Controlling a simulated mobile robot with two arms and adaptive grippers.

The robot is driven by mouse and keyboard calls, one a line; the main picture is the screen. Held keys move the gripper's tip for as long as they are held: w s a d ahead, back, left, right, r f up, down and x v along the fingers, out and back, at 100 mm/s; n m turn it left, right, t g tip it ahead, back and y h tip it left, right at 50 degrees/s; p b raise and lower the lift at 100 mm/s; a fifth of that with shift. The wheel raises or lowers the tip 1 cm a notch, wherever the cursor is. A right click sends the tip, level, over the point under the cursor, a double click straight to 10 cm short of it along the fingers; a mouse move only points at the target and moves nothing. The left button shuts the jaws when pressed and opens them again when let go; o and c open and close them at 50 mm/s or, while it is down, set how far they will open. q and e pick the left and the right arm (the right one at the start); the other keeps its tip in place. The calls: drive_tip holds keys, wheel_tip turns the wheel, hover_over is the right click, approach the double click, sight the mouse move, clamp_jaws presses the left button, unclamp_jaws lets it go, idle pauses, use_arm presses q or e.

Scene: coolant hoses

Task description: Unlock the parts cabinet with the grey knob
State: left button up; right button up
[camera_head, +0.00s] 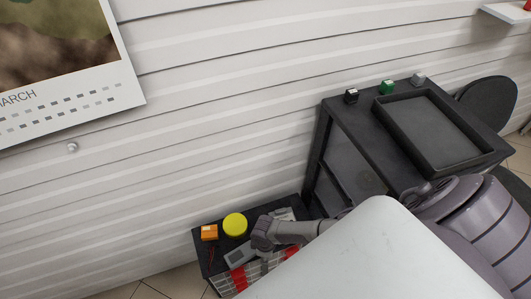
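The dark parts cabinet (341,120) stands at the right against the white slatted wall. Three small knob-like blocks sit along the back edge of its top: a black one (351,96), a green one (387,87) and the grey knob (418,79) at the right. The grey knob looks upright and nothing touches it. A grey arm link of mine crosses low in the middle, and a larger jointed part of mine is at the lower right. I can make out no fingertips of either gripper.
A low dark stand (205,245) left of the cabinet holds an orange box (209,232), a yellow round thing (235,224) and a grey device (239,255). A shallow dark tray (400,142) lies on the cabinet top. A calendar (75,85) hangs at the upper left.

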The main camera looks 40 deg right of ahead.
drive_tip(key=m+p, duration=0.1)
drive_tip(key=m, duration=0.2)
drive_tip(key=shift+m, duration=0.4)
drive_tip(key=m+p, duration=0.1)
drive_tip(key=m, duration=0.2)
drive_tip(key=shift+a+m, duration=0.1)
drive_tip(key=shift+m, duration=0.2)
drive_tip(key=m+p, duration=0.1)
drive_tip(key=m, duration=0.4)
drive_tip(key=shift+m, duration=0.3)
drive_tip(key=o, duration=1.2)
drive_tip(key=shift+c, duration=0.2)
wheel_tip(320, 180, up, 12)
